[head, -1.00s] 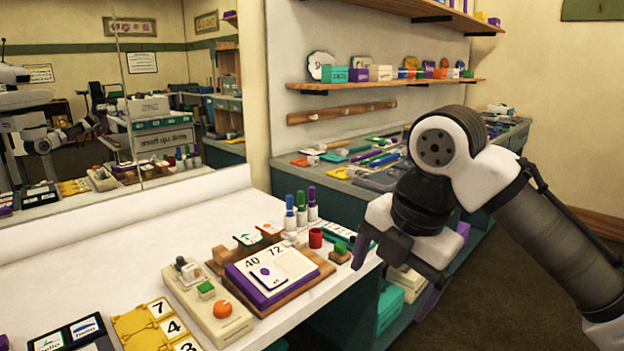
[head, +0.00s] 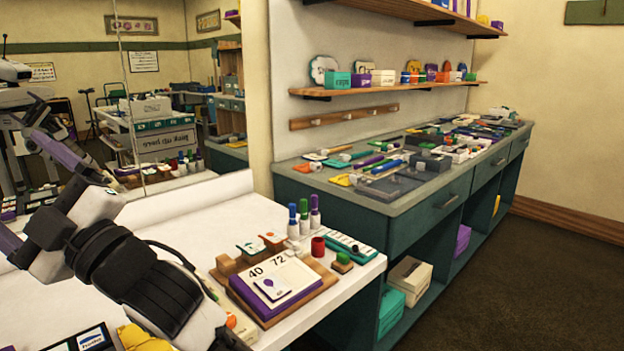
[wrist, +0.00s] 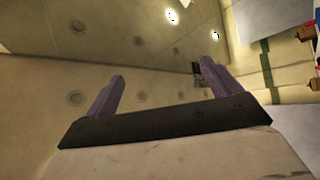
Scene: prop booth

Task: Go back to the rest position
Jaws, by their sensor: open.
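My gripper (wrist: 160,84) is open and empty in the wrist view. Its two purple fingers stand wide apart, with a bare pale surface and round light spots beyond them. In the head view my arm reaches in from the bottom over the left part of the white counter (head: 190,208). Nothing is held.
A mirror (head: 160,90) is behind. A cluttered grey worktop (head: 300,176) and open floor (head: 540,270) lie right.

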